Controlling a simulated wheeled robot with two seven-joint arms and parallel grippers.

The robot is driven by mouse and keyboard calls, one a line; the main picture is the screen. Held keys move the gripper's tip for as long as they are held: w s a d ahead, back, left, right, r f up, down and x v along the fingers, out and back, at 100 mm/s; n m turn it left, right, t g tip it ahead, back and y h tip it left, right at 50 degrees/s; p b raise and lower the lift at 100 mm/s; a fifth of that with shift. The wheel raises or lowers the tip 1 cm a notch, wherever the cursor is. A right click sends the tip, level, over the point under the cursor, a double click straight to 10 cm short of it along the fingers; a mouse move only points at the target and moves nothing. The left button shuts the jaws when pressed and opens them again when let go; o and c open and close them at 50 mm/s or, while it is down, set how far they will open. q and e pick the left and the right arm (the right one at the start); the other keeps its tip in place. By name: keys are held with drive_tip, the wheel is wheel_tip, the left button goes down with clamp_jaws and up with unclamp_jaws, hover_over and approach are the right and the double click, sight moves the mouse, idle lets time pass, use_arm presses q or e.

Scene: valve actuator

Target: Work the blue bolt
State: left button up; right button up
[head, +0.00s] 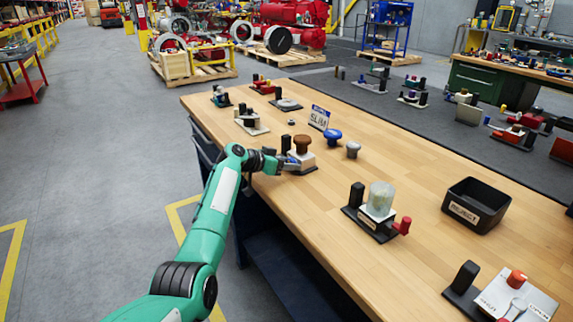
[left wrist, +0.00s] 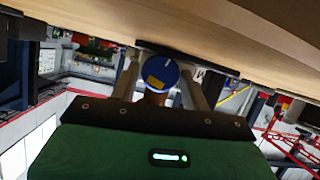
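In the left wrist view, a round blue bolt head (left wrist: 161,71) with a yellow-orange patch sits between the fingers of my left gripper (left wrist: 160,74). A brown part shows just below it. The fingers stand apart on either side of the blue head, with narrow gaps showing; no firm hold is visible. In the head view, my left gripper (head: 281,163) is at the table's left edge, beside a small fixture (head: 303,159) with a brown mushroom knob (head: 302,143). A bit of blue shows there, mostly hidden by the gripper. My right gripper is out of view.
A loose blue mushroom knob (head: 332,135), a grey knob (head: 353,149) and a sign (head: 319,117) stand behind the fixture. A clear-domed fixture (head: 380,201) and a black reject bin (head: 476,206) are to the right. The wooden tabletop (head: 340,175) between them is bare.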

use_arm(q)
drive_tip(key=shift+a, duration=0.1)
drive_tip(key=v, duration=0.6)
drive_tip(key=shift+a, duration=0.15)
drive_tip(key=v, duration=0.7)
drive_tip(key=shift+s, duration=0.2)
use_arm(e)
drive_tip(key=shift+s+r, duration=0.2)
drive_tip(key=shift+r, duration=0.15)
